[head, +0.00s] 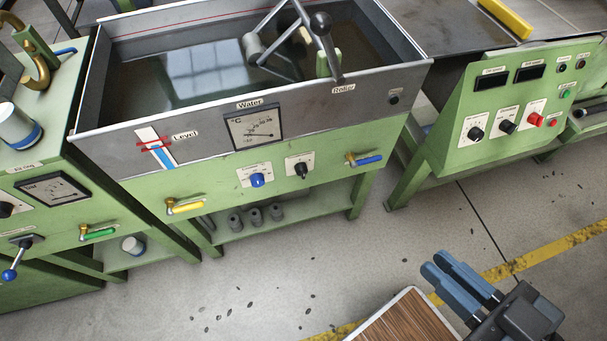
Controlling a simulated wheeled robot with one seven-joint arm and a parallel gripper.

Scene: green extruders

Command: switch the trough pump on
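The water trough (250,93) is a grey metal basin on a green frame, filled with water. Its green front panel (220,180) carries a blue knob (257,180) and a black knob (301,169), each on a white plate. The lettering on both plates is too small to read, so I cannot tell which one is the pump switch. My gripper (437,264), with two blue fingers, is at the lower right, well away from the trough panel.
A yellow-handled valve (184,206) and a blue-handled valve (364,159) flank the knobs. A "Water" gauge (254,128) sits above them. Another control panel (510,105) with knobs and a red button stands at right. The grey floor (290,270) before the trough is clear.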

